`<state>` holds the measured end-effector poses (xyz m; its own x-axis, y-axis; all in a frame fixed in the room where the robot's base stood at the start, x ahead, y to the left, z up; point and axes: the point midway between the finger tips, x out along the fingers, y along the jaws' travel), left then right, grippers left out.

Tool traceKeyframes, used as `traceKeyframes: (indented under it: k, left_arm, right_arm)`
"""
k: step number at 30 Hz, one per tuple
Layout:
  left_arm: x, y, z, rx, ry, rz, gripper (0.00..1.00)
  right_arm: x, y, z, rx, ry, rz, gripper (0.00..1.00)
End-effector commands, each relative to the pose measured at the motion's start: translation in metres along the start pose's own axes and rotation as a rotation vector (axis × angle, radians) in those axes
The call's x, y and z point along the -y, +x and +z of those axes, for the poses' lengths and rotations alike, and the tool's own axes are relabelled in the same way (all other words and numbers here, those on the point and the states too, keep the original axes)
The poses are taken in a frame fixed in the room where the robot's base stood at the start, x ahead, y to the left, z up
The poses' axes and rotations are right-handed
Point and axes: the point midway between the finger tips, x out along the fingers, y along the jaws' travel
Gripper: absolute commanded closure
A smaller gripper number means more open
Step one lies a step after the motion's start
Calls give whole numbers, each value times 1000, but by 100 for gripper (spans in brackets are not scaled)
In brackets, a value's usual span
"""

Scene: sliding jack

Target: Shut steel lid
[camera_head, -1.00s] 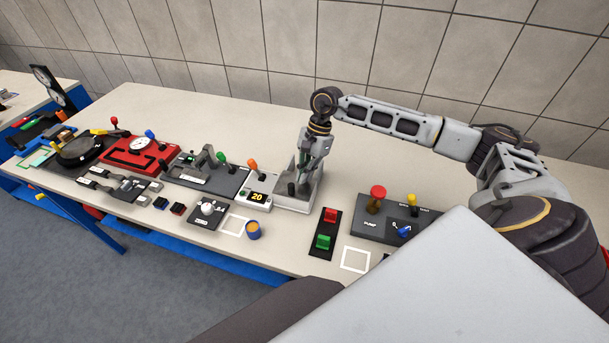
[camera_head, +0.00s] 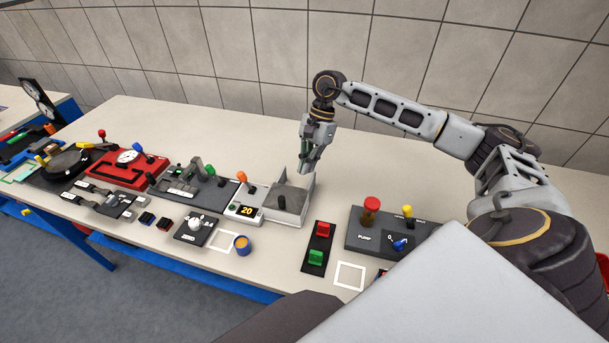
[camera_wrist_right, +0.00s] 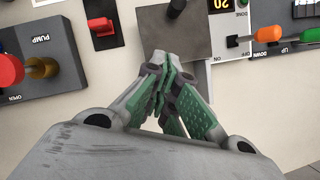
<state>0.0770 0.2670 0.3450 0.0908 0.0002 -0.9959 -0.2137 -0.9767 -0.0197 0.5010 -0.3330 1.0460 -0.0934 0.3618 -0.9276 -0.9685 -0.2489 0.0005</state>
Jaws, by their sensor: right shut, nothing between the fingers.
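The steel lid (camera_head: 288,200) is a flat grey plate with a black knob (camera_head: 282,203). It lies level or nearly level on a light grey box (camera_head: 283,219) right of the yellow display. Whether a small gap stays under it I cannot tell. It also shows in the right wrist view (camera_wrist_right: 200,38), the knob at the top edge. My right gripper (camera_head: 303,182) is shut and empty, pointing down near the lid's rear edge. In the wrist view its closed fingertips (camera_wrist_right: 158,70) overlap that edge; contact is unclear. My left gripper is out of view.
Right of the box are a red and green button panel (camera_head: 318,247) and a pump panel (camera_head: 390,232) with a red knob. A yellow display (camera_head: 246,211) and lever panels stand left. The bench behind the box is clear up to the tiled wall.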

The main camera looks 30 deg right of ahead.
Motion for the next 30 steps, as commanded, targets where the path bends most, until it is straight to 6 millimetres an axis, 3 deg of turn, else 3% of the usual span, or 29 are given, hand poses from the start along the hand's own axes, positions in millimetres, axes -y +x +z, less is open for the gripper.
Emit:
traceKeyframes:
  k: [10,30]
  left_arm:
    - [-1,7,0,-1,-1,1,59]
    - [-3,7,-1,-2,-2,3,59]
  right_arm:
    - [0,-39,0,-1,0,-2,100]
    - [0,-44,0,0,0,1,100]
